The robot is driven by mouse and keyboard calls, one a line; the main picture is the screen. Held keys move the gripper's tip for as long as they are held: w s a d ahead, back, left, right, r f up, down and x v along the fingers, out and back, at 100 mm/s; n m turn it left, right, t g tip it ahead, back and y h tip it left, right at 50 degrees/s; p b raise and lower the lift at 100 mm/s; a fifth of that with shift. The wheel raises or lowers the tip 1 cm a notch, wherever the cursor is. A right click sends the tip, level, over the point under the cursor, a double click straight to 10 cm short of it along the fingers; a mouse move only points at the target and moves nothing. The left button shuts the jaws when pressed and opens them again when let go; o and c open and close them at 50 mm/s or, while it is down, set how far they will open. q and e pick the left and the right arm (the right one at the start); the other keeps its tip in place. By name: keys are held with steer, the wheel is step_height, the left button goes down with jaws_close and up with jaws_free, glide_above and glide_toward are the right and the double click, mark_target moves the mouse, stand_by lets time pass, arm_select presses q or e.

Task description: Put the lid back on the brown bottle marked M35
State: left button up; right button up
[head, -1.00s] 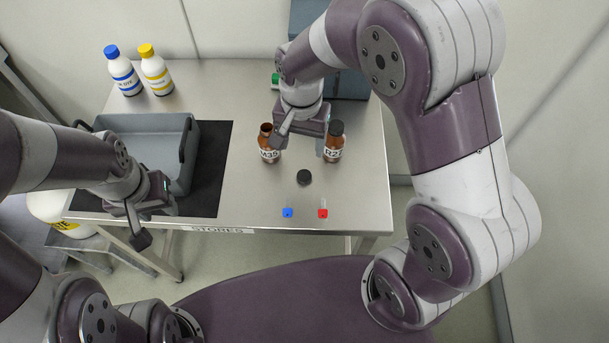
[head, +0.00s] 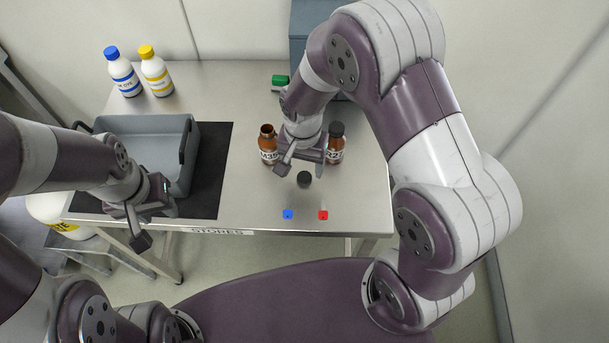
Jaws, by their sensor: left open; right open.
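The brown bottle marked M35 (head: 268,145) stands upright on the steel table with its mouth uncovered. A black lid (head: 304,179) lies on the table in front of the bottles. A second brown bottle (head: 336,146), its label partly hidden, stands to the right with a black lid on. My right gripper (head: 301,171) is open and empty, its fingers above and just behind the loose lid, between the two bottles. Whether it touches the lid I cannot tell. My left gripper (head: 144,226) is open and empty over the table's front left edge.
A grey bin (head: 185,150) stands on a dark mat (head: 210,185) at left. Blue-capped (head: 122,72) and yellow-capped (head: 156,72) white bottles stand at the back left. Small blue (head: 288,214) and red (head: 323,215) items lie near the front edge. A green object (head: 280,81) is behind.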

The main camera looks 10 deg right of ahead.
mark_target(304, 178)
step_height(304, 178, down, 4)
steer(key=shift+d+f, duration=0.15)
steer(key=shift+f, duration=0.1)
steer(key=c, duration=1.1)
